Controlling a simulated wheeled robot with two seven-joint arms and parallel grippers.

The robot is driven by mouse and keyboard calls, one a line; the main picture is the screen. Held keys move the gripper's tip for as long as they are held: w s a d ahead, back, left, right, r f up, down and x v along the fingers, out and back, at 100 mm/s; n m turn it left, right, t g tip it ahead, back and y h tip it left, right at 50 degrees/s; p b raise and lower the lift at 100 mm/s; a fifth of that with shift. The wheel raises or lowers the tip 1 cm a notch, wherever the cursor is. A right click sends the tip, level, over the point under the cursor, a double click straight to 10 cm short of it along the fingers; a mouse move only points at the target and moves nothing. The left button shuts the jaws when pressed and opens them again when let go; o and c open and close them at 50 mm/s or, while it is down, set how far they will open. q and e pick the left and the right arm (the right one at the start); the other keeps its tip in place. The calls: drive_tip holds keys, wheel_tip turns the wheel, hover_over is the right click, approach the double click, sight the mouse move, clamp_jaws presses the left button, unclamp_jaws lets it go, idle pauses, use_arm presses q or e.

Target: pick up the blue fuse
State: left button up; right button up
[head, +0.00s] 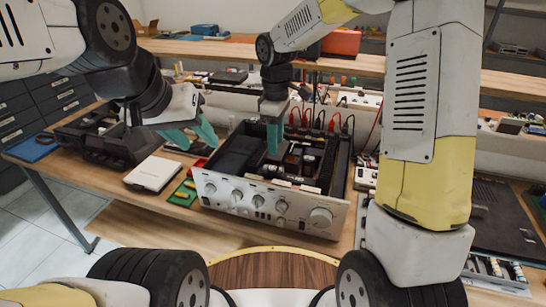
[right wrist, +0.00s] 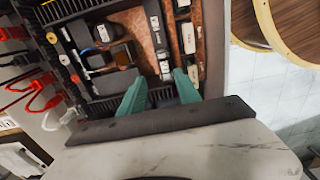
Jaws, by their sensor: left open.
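An open hi-fi amplifier (head: 225,190) with a silver front panel and several knobs stands on the bench in the head view. Its inside, with boards and small parts, fills the upper part of the right wrist view (right wrist: 118,25). I cannot make out a blue fuse for certain in either view. My right gripper (head: 272,138) points down into the open chassis. In the right wrist view its teal fingers (right wrist: 159,78) are apart, above the board, with nothing clearly between them. My left gripper (head: 192,138) is open and empty, left of the amplifier.
A white box (head: 153,174) and a green mat (head: 183,193) with yellow items lie left of the amplifier. A dark open case (head: 107,145) is further left. Red and black cables (head: 320,120) hang behind. The chassis walls surround the right gripper closely.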

sight(273, 167)
drive_tip(key=f, duration=0.6)
drive_tip(key=shift+s+a+f, duration=0.25)
drive_tip(key=shift+s+a, duration=0.1)
drive_tip(key=shift+a, duration=0.05)
drive_tip(key=shift+f, duration=0.55)
clamp_jaws()
